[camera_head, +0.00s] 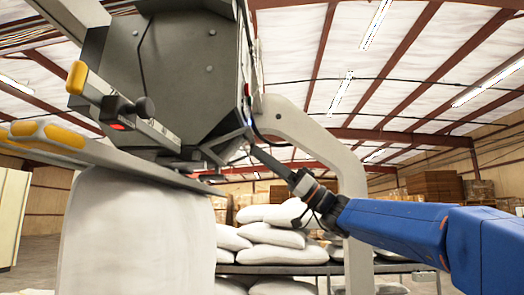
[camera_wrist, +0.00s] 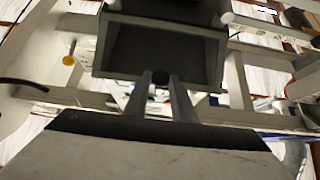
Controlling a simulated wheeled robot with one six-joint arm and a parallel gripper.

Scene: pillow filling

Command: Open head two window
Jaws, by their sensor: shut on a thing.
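The filling machine's head (camera_head: 185,70) is a large dark grey many-sided housing at the upper left of the head view. In the wrist view a grey frame (camera_wrist: 222,60) surrounds a dark rectangular recess, which may be the window; I cannot tell which head it belongs to.
A pale upright post (camera_head: 350,180) stands close to my arm. A large white bag (camera_head: 135,235) hangs under the machine. Yellow-tipped parts (camera_head: 77,77) stick out at left. Stacked white pillows (camera_head: 275,235) lie on a rack behind. Rails cross around the frame in the wrist view.

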